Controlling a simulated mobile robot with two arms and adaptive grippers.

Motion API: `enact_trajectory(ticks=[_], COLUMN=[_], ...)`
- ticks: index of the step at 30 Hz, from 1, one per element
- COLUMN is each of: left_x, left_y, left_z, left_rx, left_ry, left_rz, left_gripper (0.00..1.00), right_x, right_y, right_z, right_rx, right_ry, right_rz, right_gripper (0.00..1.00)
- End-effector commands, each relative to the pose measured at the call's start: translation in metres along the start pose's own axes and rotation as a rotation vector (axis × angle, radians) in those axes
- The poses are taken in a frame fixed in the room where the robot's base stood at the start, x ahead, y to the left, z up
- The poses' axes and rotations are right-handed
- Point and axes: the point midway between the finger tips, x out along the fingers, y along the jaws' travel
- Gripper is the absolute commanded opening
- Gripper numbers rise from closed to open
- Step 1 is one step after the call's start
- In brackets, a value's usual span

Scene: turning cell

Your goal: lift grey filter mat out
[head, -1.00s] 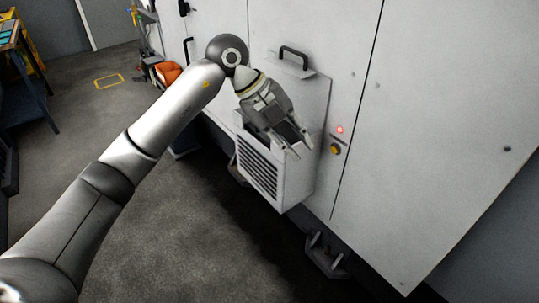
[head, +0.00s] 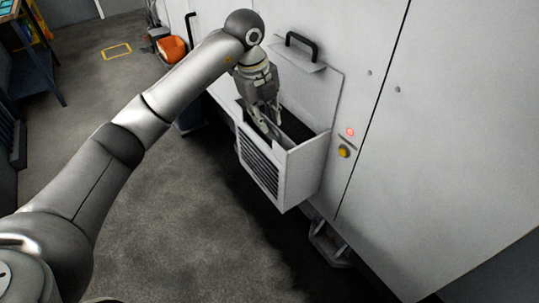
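A white box-shaped filter housing (head: 303,165) with a slatted front sticks out from the machine's side, open at the top. Its inside is dark, and a dark grey strip, likely the filter mat (head: 292,127), shows there; its edges are hard to make out. My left gripper (head: 271,125) points down at the opening, close behind the slatted front. Its two fingers look apart, with nothing clearly between them. The gripper hides the left part of the opening. My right gripper is not in view.
A plate with a black handle (head: 302,41) sits above the housing on the white machine wall. A red light (head: 350,132) and a yellow button (head: 344,152) are right of it. A machine foot (head: 328,245) stands below.

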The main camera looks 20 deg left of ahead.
Motion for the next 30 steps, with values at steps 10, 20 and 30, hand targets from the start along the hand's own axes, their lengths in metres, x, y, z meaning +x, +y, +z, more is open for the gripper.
enact_trajectory(ticks=[10,20,30], left_x=[0.032,0.031,0.031], left_y=[-0.001,-0.001,-0.002], left_z=[0.002,0.002,0.002], left_rx=[0.001,0.001,0.001], left_ry=[0.000,0.000,0.000], left_rz=[-0.001,-0.001,-0.002], left_gripper=[0.22,0.00,0.00], right_x=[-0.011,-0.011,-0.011], right_y=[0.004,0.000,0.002], right_z=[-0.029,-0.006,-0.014], right_rx=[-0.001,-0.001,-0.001], right_ry=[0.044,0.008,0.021], right_rz=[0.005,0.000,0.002], right_gripper=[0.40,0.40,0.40])
